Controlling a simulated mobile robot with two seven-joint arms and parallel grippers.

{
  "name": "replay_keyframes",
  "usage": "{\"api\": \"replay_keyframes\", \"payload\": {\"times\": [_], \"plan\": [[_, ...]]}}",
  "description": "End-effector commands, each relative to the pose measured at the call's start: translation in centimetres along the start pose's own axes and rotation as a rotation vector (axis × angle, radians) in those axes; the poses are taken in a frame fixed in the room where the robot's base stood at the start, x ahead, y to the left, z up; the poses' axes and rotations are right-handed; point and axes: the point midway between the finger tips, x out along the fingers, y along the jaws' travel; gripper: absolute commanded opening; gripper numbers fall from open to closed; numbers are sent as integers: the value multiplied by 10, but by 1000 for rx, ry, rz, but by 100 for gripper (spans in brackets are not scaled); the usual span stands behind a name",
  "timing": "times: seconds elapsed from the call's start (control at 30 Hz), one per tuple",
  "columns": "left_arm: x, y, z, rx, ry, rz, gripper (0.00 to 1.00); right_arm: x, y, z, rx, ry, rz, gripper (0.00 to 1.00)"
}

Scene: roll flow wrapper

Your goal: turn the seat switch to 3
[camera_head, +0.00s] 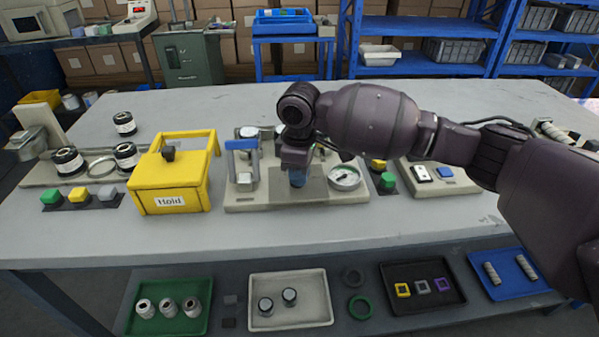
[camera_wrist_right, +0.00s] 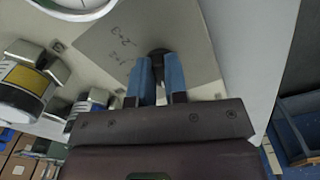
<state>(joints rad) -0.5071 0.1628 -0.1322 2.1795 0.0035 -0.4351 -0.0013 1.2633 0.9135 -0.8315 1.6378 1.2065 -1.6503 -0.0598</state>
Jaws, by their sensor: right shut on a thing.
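The seat switch (camera_wrist_right: 157,52) is a small dark knob on a grey plate (camera_wrist_right: 205,60) with handwritten-looking marks, seen in the right wrist view. The marks are too rough to read with certainty, and the knob's pointing direction is hidden. My right gripper (camera_wrist_right: 160,68), with blue fingers, is shut on the knob. In the head view my right gripper (camera_head: 297,178) reaches down onto the middle of the beige panel (camera_head: 290,205), and its wrist hides the knob there. My left gripper is not in view.
A round gauge (camera_head: 344,177) stands right of my gripper, and a blue-handled clamp (camera_head: 243,150) stands left of it. A yellow box labelled Hold (camera_head: 172,180) is further left. Coloured buttons (camera_head: 387,180) and a switch panel (camera_head: 440,175) lie to the right. The table's front strip is clear.

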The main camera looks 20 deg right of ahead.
Motion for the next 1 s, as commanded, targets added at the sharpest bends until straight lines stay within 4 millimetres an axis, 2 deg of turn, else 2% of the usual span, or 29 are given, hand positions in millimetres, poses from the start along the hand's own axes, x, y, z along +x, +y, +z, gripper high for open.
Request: {"api": "replay_keyframes", "payload": {"times": [0.17, 0.37, 0.6, 1.0], "plan": [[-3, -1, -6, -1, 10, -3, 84, -3, -1, 0, 25, 2, 2, 0], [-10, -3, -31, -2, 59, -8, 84, -9, -2, 0, 119, 5, 5, 0], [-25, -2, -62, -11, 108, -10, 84, -13, -3, -1, 318, 8, 5, 0], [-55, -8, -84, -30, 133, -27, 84, -9, -5, -2, 699, 4, -1, 0]]}}
